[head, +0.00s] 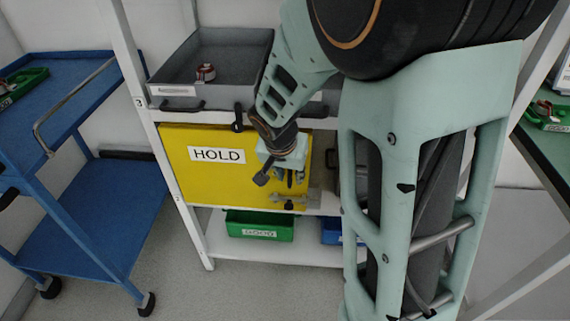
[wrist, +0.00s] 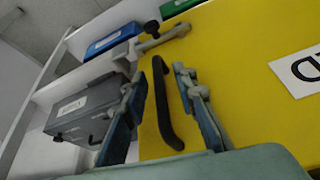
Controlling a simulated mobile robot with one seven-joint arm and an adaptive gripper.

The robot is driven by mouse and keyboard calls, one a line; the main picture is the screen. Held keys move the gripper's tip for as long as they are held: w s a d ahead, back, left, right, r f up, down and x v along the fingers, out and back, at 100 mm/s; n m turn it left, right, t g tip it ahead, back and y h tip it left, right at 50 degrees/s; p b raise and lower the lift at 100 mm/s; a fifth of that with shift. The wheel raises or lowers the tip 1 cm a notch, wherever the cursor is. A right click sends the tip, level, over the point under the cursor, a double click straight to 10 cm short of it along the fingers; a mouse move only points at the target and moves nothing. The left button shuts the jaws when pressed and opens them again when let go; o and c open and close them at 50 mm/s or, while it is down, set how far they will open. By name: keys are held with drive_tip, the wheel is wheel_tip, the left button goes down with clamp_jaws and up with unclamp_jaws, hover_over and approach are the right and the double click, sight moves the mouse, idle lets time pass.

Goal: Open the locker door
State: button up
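The yellow locker door (head: 225,182), labelled HOLD, is on the middle level of the white shelf and looks closed. It fills much of the wrist view (wrist: 240,100). My gripper (head: 284,172) is at the door's right part. In the wrist view, my gripper (wrist: 158,80) is open, with one finger on each side of the black bar handle (wrist: 162,105); I cannot tell whether either finger touches it. A grey latch bar (head: 300,196) with a black knob is at the door's lower right edge; it also shows in the wrist view (wrist: 150,45). The handle is mostly hidden in the head view.
A grey tray (head: 225,50) with a small copper-coloured part (head: 205,72) is above the door. A green GOOD bin (head: 259,225) and a blue bin (head: 331,231) are below. A grey box (wrist: 88,108) is beside the door. A blue cart (head: 95,210) stands left, with floor between.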

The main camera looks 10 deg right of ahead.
clamp_jaws()
drive_tip(key=shift+s, duration=0.15)
idle(0.4)
